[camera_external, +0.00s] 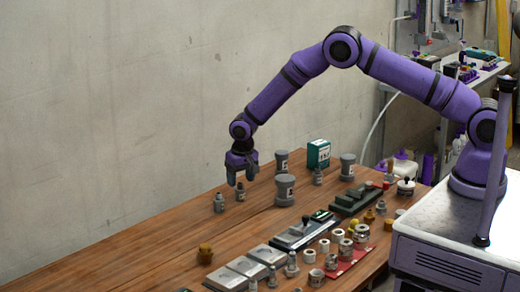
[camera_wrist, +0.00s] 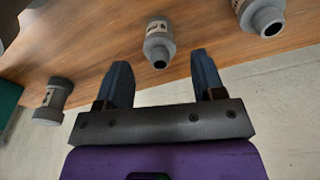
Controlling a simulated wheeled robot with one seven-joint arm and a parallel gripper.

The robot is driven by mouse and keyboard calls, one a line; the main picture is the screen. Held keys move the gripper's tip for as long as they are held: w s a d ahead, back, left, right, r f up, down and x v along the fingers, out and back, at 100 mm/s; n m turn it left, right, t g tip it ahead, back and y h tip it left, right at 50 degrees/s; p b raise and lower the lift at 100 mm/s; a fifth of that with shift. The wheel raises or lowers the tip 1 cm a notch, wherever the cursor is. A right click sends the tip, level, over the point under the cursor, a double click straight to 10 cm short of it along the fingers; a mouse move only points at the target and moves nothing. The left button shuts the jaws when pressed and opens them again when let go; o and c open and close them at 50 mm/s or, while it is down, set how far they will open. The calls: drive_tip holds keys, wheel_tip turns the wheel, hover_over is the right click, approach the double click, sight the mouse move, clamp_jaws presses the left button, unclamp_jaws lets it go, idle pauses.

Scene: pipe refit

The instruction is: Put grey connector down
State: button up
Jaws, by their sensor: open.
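A small grey connector (camera_external: 240,192) with a dark top stands upright on the wooden table, just below my gripper (camera_external: 241,178). In the wrist view the grey connector (camera_wrist: 159,44) shows beyond and between the fingertips of my gripper (camera_wrist: 160,62). The fingers are apart with nothing clamped between them, and they look clear of the connector. A second, similar grey connector (camera_external: 219,203) stands close by on the left; it shows at the upper right in the wrist view (camera_wrist: 262,16).
Larger grey fittings (camera_external: 285,190) and a green box (camera_external: 318,153) stand to the right. The left part of the wooden table (camera_external: 150,262) is bare. A concrete wall runs behind.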

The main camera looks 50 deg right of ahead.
wheel_tip(320, 180, up, 7)
drive_tip(key=shift+s+r, duration=0.15)
drive_tip(key=shift+s, duration=0.3)
drive_tip(key=shift+r, duration=0.1)
wheel_tip(320, 180, up, 11)
hover_over(243, 190)
drive_tip(key=s+d, duration=0.2)
drive_tip(key=d, duration=0.2)
drive_tip(key=s+d+r, duration=0.2)
drive_tip(key=r, duration=0.3)
drive_tip(key=s+d+r, duration=0.3)
drive_tip(key=r, duration=0.2)
drive_tip(key=s+d+r+n+t, duration=0.1)
drive_tip(key=s+d+r, duration=0.2)
drive_tip(key=s+r, duration=0.3)
drive_tip(key=s+d+r+t, duration=0.1)
drive_tip(key=s+d+r, duration=0.35)
drive_tip(key=r, duration=0.25)
drive_tip(key=s+d+r+n+t, duration=0.1)
drive_tip(key=s+d+r, duration=0.2)
drive_tip(key=s, duration=0.6)
drive_tip(key=s+d+r, duration=0.3)
drive_tip(key=s, duration=0.6)
drive_tip(key=s+d+f+n, duration=0.1)
drive_tip(key=s+d+f, duration=0.1)
drive_tip(key=s, duration=1.3)
drive_tip(key=shift+d+f+t, duration=0.2)
drive_tip(key=shift+f+t, duration=0.05)
drive_tip(key=shift+t, duration=0.15)
drive_tip(key=shift+o, duration=0.5)
